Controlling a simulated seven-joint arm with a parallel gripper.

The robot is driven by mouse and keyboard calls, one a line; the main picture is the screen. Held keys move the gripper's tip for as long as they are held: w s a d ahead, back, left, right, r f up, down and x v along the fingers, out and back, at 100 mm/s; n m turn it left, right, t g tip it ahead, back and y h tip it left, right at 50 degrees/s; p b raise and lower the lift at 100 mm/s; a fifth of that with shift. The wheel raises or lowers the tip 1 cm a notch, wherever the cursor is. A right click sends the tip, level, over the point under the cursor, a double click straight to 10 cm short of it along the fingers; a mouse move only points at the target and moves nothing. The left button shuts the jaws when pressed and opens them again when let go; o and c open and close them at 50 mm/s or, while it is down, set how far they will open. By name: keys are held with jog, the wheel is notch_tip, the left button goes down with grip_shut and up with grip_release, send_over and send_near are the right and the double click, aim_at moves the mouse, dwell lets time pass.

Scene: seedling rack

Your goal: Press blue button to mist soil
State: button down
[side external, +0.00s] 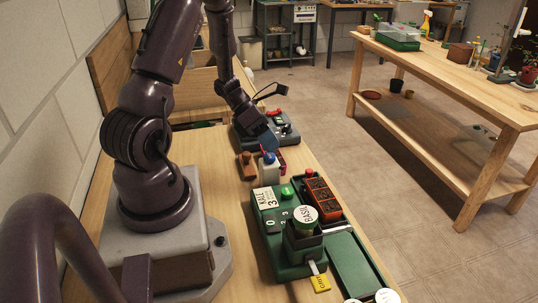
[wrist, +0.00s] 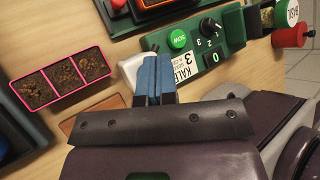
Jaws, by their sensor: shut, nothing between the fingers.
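A small blue button (side external: 269,157) tops a pale grey box (side external: 269,171) on the bench. In the wrist view part of the pale box (wrist: 131,68) shows beside my fingers, and the button is hidden. A pink tray (side external: 282,155) stands right by the box. In the wrist view this tray (wrist: 62,78) has three compartments of brown soil. My gripper (side external: 268,146) points down above the blue button, its blue fingers shut and empty. It also shows in the wrist view (wrist: 153,76). I cannot tell whether the fingertips touch the button.
A green unit (side external: 265,225) with a KALE 3 card, green button and dial stands in front. An orange tray (side external: 319,195) and a BASIL-topped pot (side external: 304,214) are near it. A brown block (side external: 246,165) lies left of the box. A dark control unit (side external: 287,132) stands behind.

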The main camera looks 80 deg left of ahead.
jog(key=shift+f, duration=0.35)
dwell(0.3)
jog(key=shift+r, duration=0.5)
jog(key=shift+r, duration=3)
